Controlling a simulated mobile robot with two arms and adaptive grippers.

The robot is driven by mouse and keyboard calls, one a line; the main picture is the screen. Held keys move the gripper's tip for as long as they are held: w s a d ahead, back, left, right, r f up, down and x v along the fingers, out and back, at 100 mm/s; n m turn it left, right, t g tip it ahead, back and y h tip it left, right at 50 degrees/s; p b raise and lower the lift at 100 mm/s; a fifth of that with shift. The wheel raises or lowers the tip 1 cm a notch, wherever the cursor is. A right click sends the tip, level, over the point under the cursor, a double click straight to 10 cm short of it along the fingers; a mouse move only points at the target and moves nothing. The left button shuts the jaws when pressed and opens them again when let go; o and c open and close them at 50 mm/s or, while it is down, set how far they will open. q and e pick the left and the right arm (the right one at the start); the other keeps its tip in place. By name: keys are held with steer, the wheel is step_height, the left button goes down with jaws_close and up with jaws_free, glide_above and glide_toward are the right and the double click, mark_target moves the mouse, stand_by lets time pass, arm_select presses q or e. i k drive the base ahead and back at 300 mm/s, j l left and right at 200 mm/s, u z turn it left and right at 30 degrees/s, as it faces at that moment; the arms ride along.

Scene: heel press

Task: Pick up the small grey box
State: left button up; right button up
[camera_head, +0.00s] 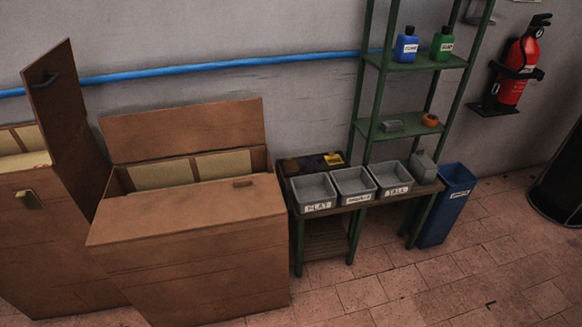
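A small grey box-like thing (391,126) lies on the lower visible shelf of the green rack (362,100), beside an orange ring-shaped thing (430,120). It is small in the picture, so its details are unclear. Three larger grey open bins with white labels stand in a row on the low green-legged table: the left bin (314,188), the middle bin (353,181) and the right bin (391,174). I cannot see inside them well. Neither of my grippers is in view.
A blue bottle (406,46) and a green bottle (442,43) stand on the shelf above. A grey canister (422,166) stands at the table's right end, beside a blue bin (445,205). Brown cabinets (190,240) fill the left. The tiled floor (440,285) in front is clear.

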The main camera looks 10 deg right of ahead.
mark_target(423, 177)
steer(key=z, duration=1.4)
steer(key=i+l+u, duration=0.1)
steer(key=i+l, duration=0.15)
steer(key=i+l+u, duration=0.1)
steer(key=i+l, duration=0.15)
steer(key=i+l+u, duration=0.1)
steer(key=i+l, duration=0.15)
steer(key=l, duration=0.2)
steer(key=i+l+u, duration=0.1)
steer(key=i+l, duration=0.15)
steer(key=i+l+u, duration=0.1)
steer(key=l, duration=0.4)
steer(key=i+l+u, duration=0.1)
steer(key=i+l, duration=0.25)
steer(key=l, duration=0.05)
